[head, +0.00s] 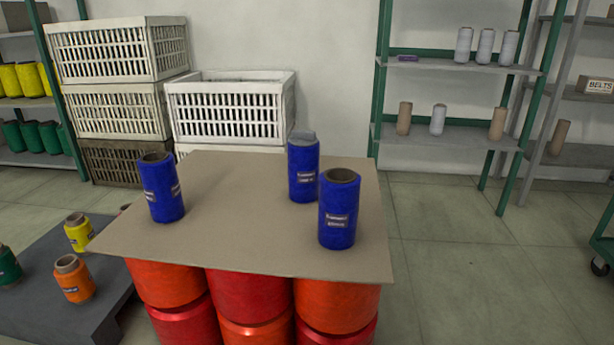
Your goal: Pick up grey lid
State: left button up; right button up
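A small grey piece (302,135), which looks like the grey lid, sits on top of the back blue bobbin (303,172). Its exact shape is too small to tell. That bobbin stands upright on a brown cardboard sheet (240,230). A second blue bobbin (338,215) stands in front of it to the right, and a third blue bobbin (163,190) stands at the left of the sheet. Both of these show open brown tube tops. Neither of my grippers is in view.
The sheet lies on stacked red and orange rolls (250,295). White crates (230,110) stand behind it. A dark pallet (60,280) with yellow, orange and green bobbins is at left. Shelves (450,140) with spools stand at back right.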

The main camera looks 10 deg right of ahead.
aim_at(298, 137)
jog(key=j+z, duration=0.15)
jog(key=j, duration=0.4)
jog(key=j+z, duration=0.2)
jog(key=j, duration=0.4)
jog(key=j+z, duration=0.15)
jog(key=j, duration=0.4)
jog(key=j+z, duration=0.15)
jog(key=j, duration=0.4)
jog(key=j+z, duration=0.2)
jog(key=j, duration=0.35)
jog(key=k+j+z, duration=0.15)
jog(key=j, duration=0.4)
